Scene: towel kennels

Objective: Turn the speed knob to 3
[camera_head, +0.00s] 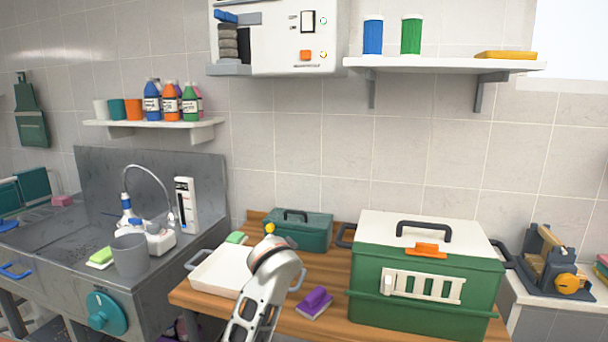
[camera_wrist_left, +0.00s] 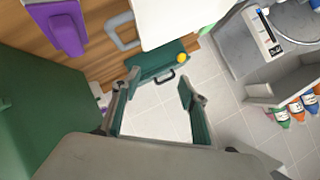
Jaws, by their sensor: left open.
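No knob here shows a readable "speed" label or number, so I cannot tell which is the speed knob. A round teal knob (camera_head: 107,313) is on the sink's front. A round orange-yellow knob (camera_head: 567,283) is on a dark device at the far right. A white wall unit (camera_head: 275,45) bears an orange control (camera_head: 305,55), a rocker switch and small green lights; its lettering is too small to read. My left arm rises over the wooden counter, its jaws hidden in the head view. In the wrist view my left gripper (camera_wrist_left: 159,84) is open and empty. My right gripper is out of view.
A green box with a white lid (camera_head: 425,270) stands right of my arm. A white tray (camera_head: 223,270), a purple brush (camera_head: 314,302) and a teal case (camera_head: 304,232) are close by. Shelves with bottles (camera_head: 152,100) and canisters (camera_head: 411,36) hang above.

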